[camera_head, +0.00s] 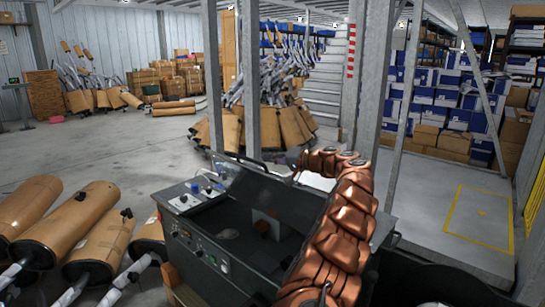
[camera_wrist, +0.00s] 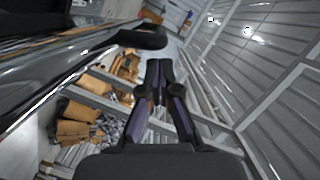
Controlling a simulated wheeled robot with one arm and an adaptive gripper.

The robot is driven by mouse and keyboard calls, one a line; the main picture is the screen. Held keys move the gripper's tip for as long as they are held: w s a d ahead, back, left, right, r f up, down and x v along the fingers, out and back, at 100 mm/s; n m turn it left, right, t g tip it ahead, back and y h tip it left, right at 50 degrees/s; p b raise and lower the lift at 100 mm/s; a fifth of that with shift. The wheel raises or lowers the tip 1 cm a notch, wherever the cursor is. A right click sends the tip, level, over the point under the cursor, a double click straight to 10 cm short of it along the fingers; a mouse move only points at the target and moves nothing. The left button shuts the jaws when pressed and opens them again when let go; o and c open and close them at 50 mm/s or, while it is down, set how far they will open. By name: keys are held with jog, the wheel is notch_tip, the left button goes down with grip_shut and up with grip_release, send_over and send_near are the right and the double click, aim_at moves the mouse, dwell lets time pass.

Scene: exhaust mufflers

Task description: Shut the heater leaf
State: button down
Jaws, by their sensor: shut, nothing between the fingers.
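The heater (camera_head: 205,248) is a dark grey box with knobs and switches on its front, low in the middle of the head view. Its leaf (camera_head: 265,190) is a dark, glossy panel with a black handle (camera_head: 238,156) on its upper edge. The leaf stands raised and tilted, so the heater is open. In the wrist view, what looks like the leaf (camera_wrist: 50,65) runs in from the left and ends in a black rounded bar (camera_wrist: 140,38). My gripper (camera_wrist: 160,68) is shut and empty, just right of that bar. Contact cannot be told. My arm hides the heater's right part.
Brown cylindrical mufflers (camera_head: 72,225) lie close at left. Metal posts (camera_head: 212,80) stand behind the heater. A muffler pile (camera_head: 285,120) and shelves with blue boxes (camera_head: 460,85) are farther back. Open floor (camera_head: 120,155) lies at back left.

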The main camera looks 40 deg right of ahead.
jog(key=shift+a+f, duration=0.25)
jog(key=shift+a, duration=0.2)
jog(key=shift+a+b, duration=0.2)
jog(key=shift+b, duration=0.2)
